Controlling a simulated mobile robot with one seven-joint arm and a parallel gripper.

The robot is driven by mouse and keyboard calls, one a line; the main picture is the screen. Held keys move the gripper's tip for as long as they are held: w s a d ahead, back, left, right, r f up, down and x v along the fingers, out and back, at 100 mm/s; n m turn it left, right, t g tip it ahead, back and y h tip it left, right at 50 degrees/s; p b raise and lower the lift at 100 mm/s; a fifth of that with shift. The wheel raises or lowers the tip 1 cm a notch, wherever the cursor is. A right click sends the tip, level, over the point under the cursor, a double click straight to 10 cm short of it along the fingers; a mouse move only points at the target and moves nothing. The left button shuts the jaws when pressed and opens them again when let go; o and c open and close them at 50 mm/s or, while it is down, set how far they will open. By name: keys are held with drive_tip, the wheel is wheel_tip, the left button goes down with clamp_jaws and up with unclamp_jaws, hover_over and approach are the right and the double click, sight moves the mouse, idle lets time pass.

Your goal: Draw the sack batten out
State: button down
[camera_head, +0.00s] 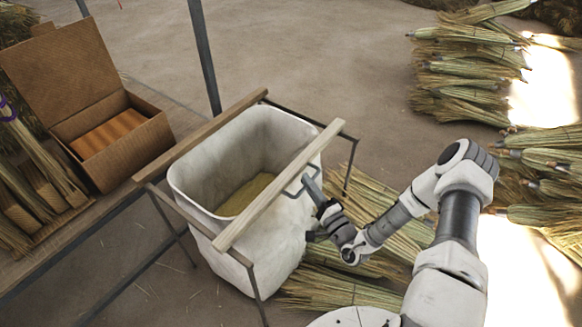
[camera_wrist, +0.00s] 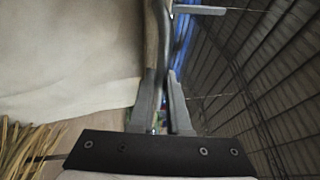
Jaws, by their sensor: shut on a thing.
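The sack batten (camera_head: 280,185) is a pale wooden bar lying slantwise over the right side of the open white sack (camera_head: 265,240). A dark bent metal handle (camera_head: 288,193) sticks out from its right side. My gripper (camera_head: 306,182) is at this handle and appears shut on it. In the wrist view my gripper (camera_wrist: 163,84) has both fingers close together around a dark curved bar, the handle (camera_wrist: 160,30). The exact contact at the fingertips is partly hidden. Yellowish loose material (camera_head: 245,195) lies in the sack's bottom.
A dark metal frame (camera_head: 330,132) with another brown wooden rail (camera_head: 200,135) surrounds the sack. An open cardboard box (camera_head: 130,140) stands on the bench at left. Broom bundles (camera_head: 465,65) lie at right and under my arm (camera_head: 385,230).

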drive_tip(key=shift+s+d+p, duration=0.2)
drive_tip(key=shift+s+d, duration=0.45)
drive_tip(key=shift+d, duration=0.2)
drive_tip(key=shift+s+d+p, duration=0.15)
drive_tip(key=shift+s+d, duration=0.45)
drive_tip(key=shift+d, duration=0.2)
drive_tip(key=c, duration=0.9)
unclamp_jaws()
drive_tip(key=shift+d, duration=0.1)
